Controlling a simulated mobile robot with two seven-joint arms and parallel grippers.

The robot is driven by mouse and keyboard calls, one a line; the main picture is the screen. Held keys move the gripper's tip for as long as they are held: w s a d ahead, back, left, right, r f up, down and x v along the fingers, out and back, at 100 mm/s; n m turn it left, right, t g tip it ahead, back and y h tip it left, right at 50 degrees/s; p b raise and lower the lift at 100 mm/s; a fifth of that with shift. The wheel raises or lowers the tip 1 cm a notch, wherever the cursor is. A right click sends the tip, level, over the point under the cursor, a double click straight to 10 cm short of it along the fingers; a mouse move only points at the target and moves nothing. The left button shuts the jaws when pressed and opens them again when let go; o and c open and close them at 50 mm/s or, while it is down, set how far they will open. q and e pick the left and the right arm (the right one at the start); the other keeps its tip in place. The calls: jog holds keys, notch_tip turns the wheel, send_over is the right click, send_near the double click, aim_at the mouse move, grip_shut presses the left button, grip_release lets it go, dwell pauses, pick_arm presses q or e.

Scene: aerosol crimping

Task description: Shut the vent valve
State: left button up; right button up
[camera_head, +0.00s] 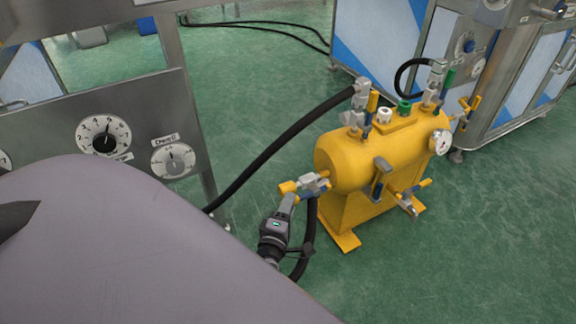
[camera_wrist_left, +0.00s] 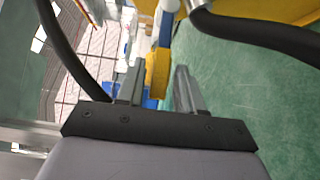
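A yellow tank (camera_head: 370,160) stands on the floor and carries several small metal valves with yellow or blue handles. No readable label shows which is the vent valve. One valve with a yellow handle (camera_head: 288,187) sits at the tank's left end. My left gripper (camera_head: 300,190) is at this valve, its fingers partly overlapping it. In the left wrist view, the two grey fingers stand apart with a yellow handle (camera_wrist_left: 157,73) between or just beyond them. Small gaps show on both sides, and contact is not clear. My right gripper is not in view.
A black hose (camera_head: 275,150) runs down left from the tank's top, behind my gripper. More valves (camera_head: 412,200) and a pressure gauge (camera_head: 440,142) are on the tank's right. A panel with dials (camera_head: 104,136) stands left. Green floor is clear at lower right.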

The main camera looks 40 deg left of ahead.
pick_arm(q)
grip_shut()
jog(key=shift+w+f+n+t, duration=0.1)
jog(key=shift+f+n+t, duration=0.3)
jog(key=shift+f+n, duration=0.2)
jog(key=shift+o, duration=1.6)
grip_release()
